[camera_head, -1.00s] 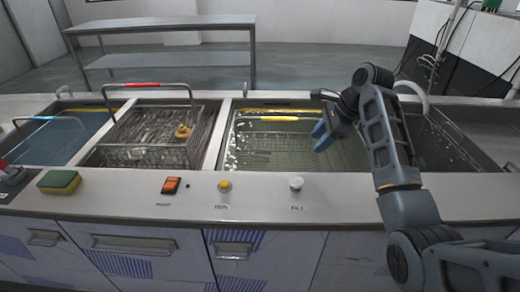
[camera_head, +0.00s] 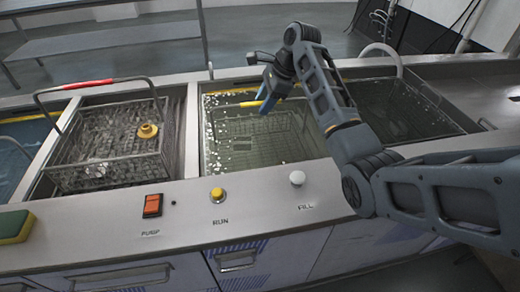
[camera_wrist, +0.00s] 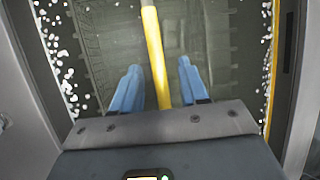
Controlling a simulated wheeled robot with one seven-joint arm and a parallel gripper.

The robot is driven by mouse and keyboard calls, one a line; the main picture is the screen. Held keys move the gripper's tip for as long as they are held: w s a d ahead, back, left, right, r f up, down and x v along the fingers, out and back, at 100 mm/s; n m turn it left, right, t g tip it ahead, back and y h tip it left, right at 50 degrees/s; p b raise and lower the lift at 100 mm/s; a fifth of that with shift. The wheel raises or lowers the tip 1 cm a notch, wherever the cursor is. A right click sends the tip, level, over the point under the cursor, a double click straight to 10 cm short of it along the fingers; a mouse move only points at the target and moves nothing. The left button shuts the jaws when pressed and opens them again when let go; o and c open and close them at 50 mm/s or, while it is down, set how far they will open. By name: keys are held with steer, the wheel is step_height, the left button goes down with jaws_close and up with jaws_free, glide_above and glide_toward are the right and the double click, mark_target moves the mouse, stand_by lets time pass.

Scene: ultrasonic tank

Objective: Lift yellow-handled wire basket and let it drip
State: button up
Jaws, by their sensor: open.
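The yellow handle (camera_wrist: 152,40) runs lengthwise between my two blue fingers in the wrist view, with a gap on each side. In the head view, part of the yellow handle (camera_head: 252,103) shows beside my gripper (camera_head: 268,98). Its wire basket (camera_head: 262,140) sits under the liquid in the middle tank, blurred in both views. My gripper (camera_wrist: 160,70) is open and points down over this tank, its fingers straddling the handle. In the head view the fingers hide part of the handle.
A red-handled wire basket (camera_head: 108,135) with a brass-coloured part (camera_head: 148,131) stands in the tank to the left. Another tank (camera_head: 405,108) lies to the right. The front counter carries an orange switch (camera_head: 152,206), a yellow button (camera_head: 217,194), a white knob (camera_head: 297,178) and a sponge (camera_head: 14,226).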

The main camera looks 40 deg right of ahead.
steer(key=x, duration=0.3)
steer(key=shift+c, duration=0.2)
jaws_close()
steer(key=shift+d+r, duration=0.1)
